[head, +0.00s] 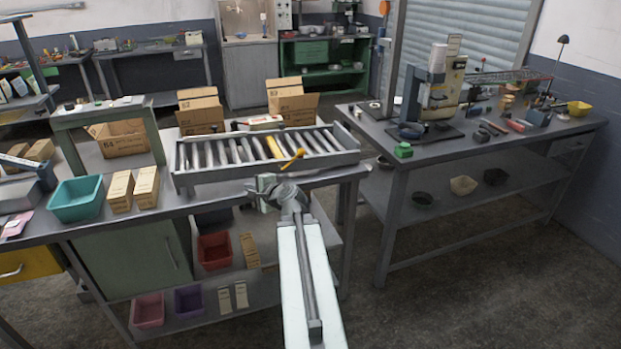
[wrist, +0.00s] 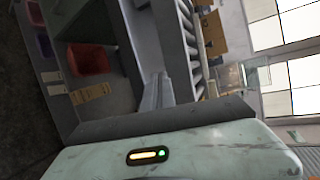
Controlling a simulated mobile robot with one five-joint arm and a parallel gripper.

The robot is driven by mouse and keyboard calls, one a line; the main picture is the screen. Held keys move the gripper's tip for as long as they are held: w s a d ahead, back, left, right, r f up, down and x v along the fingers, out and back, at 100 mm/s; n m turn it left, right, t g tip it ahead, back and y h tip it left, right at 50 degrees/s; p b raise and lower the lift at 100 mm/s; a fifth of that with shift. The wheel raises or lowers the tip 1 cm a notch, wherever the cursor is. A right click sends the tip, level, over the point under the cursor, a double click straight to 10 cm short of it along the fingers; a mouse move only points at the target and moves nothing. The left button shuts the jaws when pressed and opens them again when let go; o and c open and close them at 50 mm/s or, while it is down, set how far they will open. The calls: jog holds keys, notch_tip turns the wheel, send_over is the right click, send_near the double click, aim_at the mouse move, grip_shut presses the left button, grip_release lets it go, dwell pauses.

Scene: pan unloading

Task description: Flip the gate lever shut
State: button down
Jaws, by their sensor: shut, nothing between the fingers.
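The gate lever (head: 291,160) is a short yellow handle with a round knob, on the front side rail of the roller conveyor (head: 330,160). It slants up and to the right. A yellow strip (head: 273,147), perhaps the gate, lies among the rollers just behind it. My gripper (head: 251,187) is shut and empty, in front of the conveyor, left of and below the lever and apart from it. The wrist view is turned on its side; there my shut fingers (wrist: 155,93) point toward the conveyor's rollers (wrist: 188,40). I cannot make out the lever in that view.
The conveyor stands on a grey bench with open cartons (head: 292,103) behind it. A teal bin (head: 77,200) and two small boxes (head: 146,188) stand to its left. A red bin (head: 214,251) is on the shelf below. Another workbench (head: 470,150) stands right, across a floor gap.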

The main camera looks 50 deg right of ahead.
jog(key=s+d+m+h+b, duration=0.1)
jog(key=s+d+m+h, duration=0.3)
jog(key=s+d, duration=0.3)
jog(key=s+d+r+m+h+b, duration=0.1)
jog(key=s+d+m+h, duration=0.3)
jog(key=s+d+m, duration=0.3)
jog(key=s+d, duration=0.1)
jog(key=d, duration=0.4)
jog(key=shift+d+r+g+b, duration=0.2)
jog(key=shift+g+b, duration=0.1)
jog(key=shift+b, duration=0.1)
